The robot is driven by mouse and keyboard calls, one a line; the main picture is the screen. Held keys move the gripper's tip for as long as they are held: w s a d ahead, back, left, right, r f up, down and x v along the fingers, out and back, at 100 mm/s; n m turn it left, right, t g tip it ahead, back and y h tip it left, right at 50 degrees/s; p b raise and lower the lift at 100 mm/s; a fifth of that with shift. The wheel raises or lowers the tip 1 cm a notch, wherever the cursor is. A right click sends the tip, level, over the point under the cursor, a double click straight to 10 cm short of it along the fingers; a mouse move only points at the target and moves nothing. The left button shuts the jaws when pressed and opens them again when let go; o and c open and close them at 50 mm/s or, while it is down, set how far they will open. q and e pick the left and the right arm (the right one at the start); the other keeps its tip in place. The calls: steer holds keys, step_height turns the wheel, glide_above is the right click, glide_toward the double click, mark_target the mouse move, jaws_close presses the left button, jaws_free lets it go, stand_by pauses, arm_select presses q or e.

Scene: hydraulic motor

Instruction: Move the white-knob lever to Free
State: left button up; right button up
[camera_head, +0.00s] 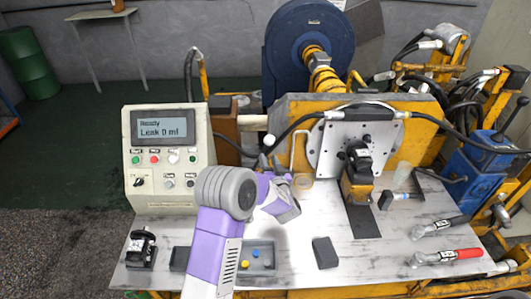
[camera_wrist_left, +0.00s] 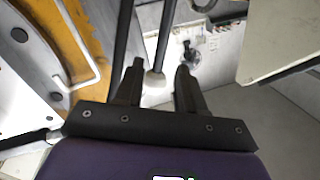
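The white-knob lever shows its pale, rounded knob (camera_head: 269,140) at the left end of the yellow motor block, just beyond my left gripper. In the left wrist view the knob (camera_wrist_left: 155,79) lies between the two dark fingers, with a dark rod running up from it. My left gripper (camera_head: 270,161) reaches toward it from below; in the left wrist view the gripper (camera_wrist_left: 157,72) is open, with visible gaps beside the knob. I cannot tell how deep the knob sits between the fingers. No Free marking is legible. My right gripper is not in view.
A control box (camera_head: 168,190) reading "Ready, Leak 0 ml" stands left of my arm. A metal plate (camera_head: 345,145) with hoses and a black-and-yellow part (camera_head: 357,180) are to the right. Two torque tools (camera_head: 445,257) lie at the bench's right; a dark block (camera_head: 325,252) sits in front.

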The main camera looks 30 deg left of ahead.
mark_target(265, 150)
arm_select(q)
steer(key=b+x, duration=0.1)
steer(key=x, duration=0.5)
steer(key=shift+w+a, duration=0.2)
steer(key=shift+w, duration=0.1)
steer(key=shift+c, duration=0.5)
jaws_close()
